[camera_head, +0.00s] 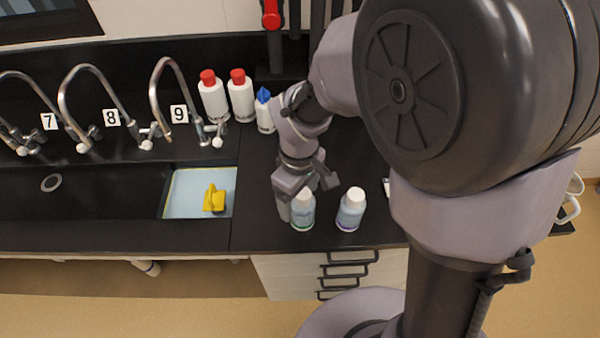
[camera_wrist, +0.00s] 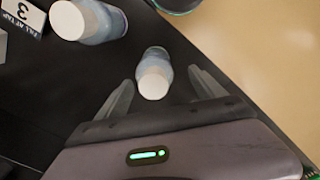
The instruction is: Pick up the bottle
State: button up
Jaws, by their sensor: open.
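Two translucent, bluish bottles with white caps stand upright on the black counter. The left bottle (camera_head: 303,212) has a green band low down, and the right bottle (camera_head: 350,212) has a purple one. My gripper (camera_head: 297,196) is at the left bottle and partly covers its top left side. In the wrist view, my open gripper (camera_wrist: 161,80) has one finger on either side of a bottle's white cap (camera_wrist: 153,78). Contact cannot be made out. The other bottle (camera_wrist: 95,22) is at the upper left there, outside the fingers.
A sign (camera_wrist: 22,14) marked 3 lies beside the other bottle. Two red-capped white bottles (camera_head: 241,98) and a blue-topped one (camera_head: 264,112) stand at the back. Numbered taps (camera_head: 165,100) and a sink (camera_head: 90,205) are left. The counter's front edge is close to the bottles.

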jog(key=f, duration=0.1)
jog(key=f+b, duration=0.1)
jog(key=f, duration=0.1)
jog(key=f+b, duration=0.1)
jog(key=f, duration=0.1)
jog(key=shift+w+d, duration=0.25)
jog(key=shift+d, duration=0.15)
jog(key=shift+r, duration=0.1)
jog(key=shift+c, duration=0.5)
jog(key=c, duration=1.6)
